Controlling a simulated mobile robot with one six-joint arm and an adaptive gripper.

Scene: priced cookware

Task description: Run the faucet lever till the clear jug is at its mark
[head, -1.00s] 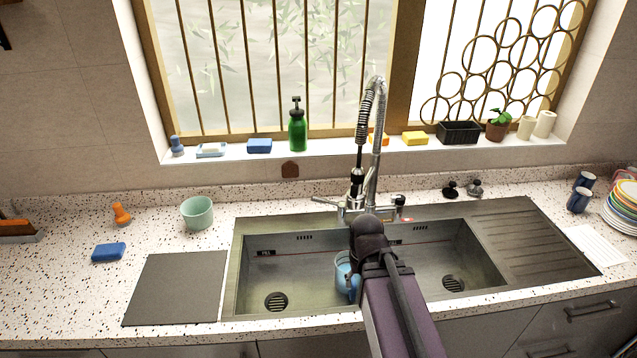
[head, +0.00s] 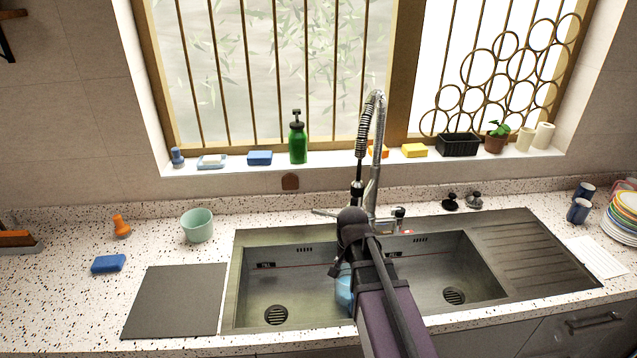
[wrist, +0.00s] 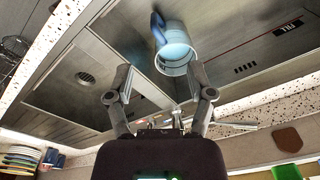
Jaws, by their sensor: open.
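The clear jug (head: 344,290) with a blue handle stands in the sink, mostly hidden behind my arm in the head view. In the wrist view the jug (wrist: 176,52) shows pale blue inside; its mark cannot be made out. The faucet (head: 374,170) rises behind the sink, its base partly covered by my arm. A thin metal faucet lever (head: 324,212) points left; it also shows in the wrist view (wrist: 236,125). My gripper (wrist: 163,82) is open and empty, its fingers apart above the sink near the faucet. No water stream is visible.
The sink (head: 290,290) has two basins, with a ribbed drainboard (head: 525,250) at right and a dark board (head: 175,300) at left. A mint cup (head: 197,226), blue sponge (head: 108,264) and orange item (head: 121,226) stand on the left counter. Bottle and sponges line the sill.

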